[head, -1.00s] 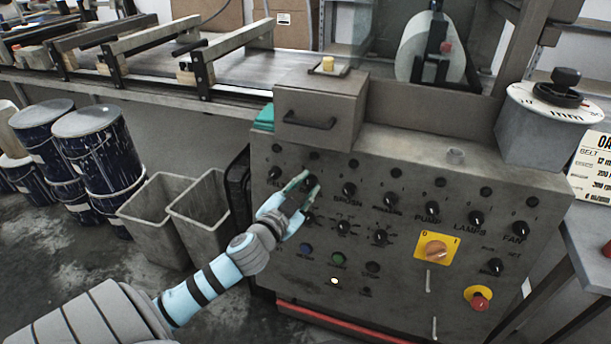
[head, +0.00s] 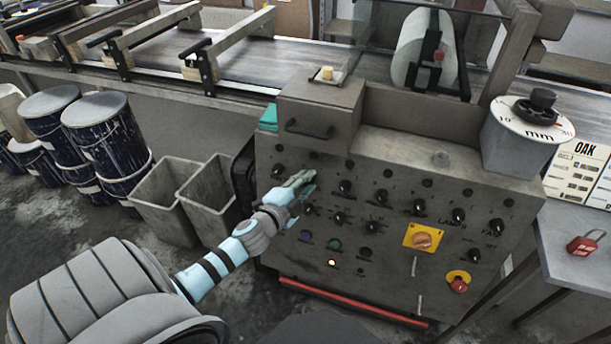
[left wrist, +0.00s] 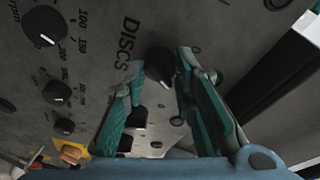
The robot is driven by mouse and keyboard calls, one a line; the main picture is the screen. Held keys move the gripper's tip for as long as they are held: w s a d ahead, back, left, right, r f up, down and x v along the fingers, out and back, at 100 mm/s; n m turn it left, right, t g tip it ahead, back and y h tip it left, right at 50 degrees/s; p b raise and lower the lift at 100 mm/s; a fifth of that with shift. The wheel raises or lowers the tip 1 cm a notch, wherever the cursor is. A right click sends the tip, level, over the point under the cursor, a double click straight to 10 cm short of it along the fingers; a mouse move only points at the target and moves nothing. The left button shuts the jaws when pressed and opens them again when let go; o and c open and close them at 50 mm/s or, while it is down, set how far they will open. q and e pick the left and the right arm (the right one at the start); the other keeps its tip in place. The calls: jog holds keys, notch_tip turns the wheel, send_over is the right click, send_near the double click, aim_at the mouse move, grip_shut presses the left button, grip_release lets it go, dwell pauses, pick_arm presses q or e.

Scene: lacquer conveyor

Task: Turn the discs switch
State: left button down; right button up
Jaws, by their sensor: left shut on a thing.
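The discs switch (left wrist: 160,62) is a black rotary knob beside the printed word DISCS on the grey control panel (head: 385,265). It shows between the green finger pads of my left gripper in the left wrist view. In the head view my left gripper (head: 307,180) reaches the upper left of the panel from the left and hides the switch. The gripper is shut on the switch. The knob's exact pointer angle is hard to tell. My right gripper is not in view.
Several other black knobs surround the switch, including one (head: 345,187) just to its right. A yellow-backed orange switch (head: 423,239) and a red button (head: 459,285) sit lower right. A drawer handle (head: 309,130) projects above. Grey bins (head: 207,205) stand left of the panel.

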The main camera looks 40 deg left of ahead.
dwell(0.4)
pick_arm(q)
jog(key=c, duration=1.3)
grip_release()
jog(key=v, duration=1.2)
